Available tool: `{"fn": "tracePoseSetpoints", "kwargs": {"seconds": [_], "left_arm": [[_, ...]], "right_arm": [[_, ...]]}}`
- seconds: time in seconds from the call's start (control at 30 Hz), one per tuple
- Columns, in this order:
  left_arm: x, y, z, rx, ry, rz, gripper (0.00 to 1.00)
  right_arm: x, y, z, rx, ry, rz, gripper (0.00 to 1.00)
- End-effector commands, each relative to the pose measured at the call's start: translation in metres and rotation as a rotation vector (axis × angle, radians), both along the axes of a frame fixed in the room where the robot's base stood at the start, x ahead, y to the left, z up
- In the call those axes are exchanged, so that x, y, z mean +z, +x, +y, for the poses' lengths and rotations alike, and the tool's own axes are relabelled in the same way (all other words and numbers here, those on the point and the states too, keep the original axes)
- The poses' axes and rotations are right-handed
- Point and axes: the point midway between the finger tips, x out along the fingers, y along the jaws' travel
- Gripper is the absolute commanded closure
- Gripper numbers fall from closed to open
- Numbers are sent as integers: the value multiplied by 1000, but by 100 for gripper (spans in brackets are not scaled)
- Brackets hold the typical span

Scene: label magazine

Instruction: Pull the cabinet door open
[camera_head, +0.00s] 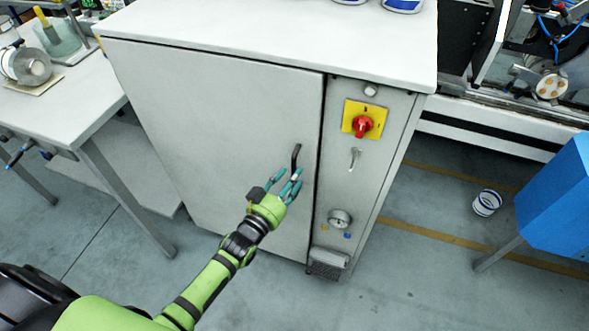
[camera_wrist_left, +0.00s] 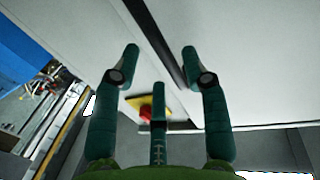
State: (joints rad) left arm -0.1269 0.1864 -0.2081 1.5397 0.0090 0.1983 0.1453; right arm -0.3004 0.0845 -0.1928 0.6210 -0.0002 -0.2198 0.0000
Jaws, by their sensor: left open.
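The cabinet door (camera_head: 220,130) is a light grey panel that looks shut in the head view. A black bar handle (camera_head: 296,157) stands upright near its right edge. My left gripper (camera_head: 286,178) is open just below and in front of the handle. In the left wrist view the left gripper (camera_wrist_left: 160,65) has its green fingers spread, with the pale cabinet surface beyond them. A dark bar or gap (camera_wrist_left: 158,40) runs between the fingertips there; I cannot tell whether it is the handle. My right gripper does not show.
Right of the door, the cabinet's control panel has a red and yellow switch (camera_head: 362,125), a small lever and a gauge (camera_head: 340,218). A table (camera_head: 75,100) stands at the left. A blue bin (camera_head: 560,200) and a small white can (camera_head: 487,202) are at the right.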

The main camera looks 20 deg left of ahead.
Motion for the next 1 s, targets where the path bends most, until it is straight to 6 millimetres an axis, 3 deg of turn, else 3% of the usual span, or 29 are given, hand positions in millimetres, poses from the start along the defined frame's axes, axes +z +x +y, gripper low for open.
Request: {"fn": "tracePoseSetpoints", "kwargs": {"seconds": [0.2, 0.57, 0.67, 0.7, 1.0], "left_arm": [[0, 27, -6, 1, 0, 1, 55], [-1, 32, -7, 1, 1, 3, 55], [-1, 32, -7, 1, 1, 3, 95], [-1, 32, -7, 1, 1, 3, 100], [-1, 28, -6, -5, 2, 4, 100]], "right_arm": [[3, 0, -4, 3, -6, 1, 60], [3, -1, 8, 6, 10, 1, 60], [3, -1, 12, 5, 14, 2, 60], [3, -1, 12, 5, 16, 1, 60], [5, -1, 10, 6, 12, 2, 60]]}}
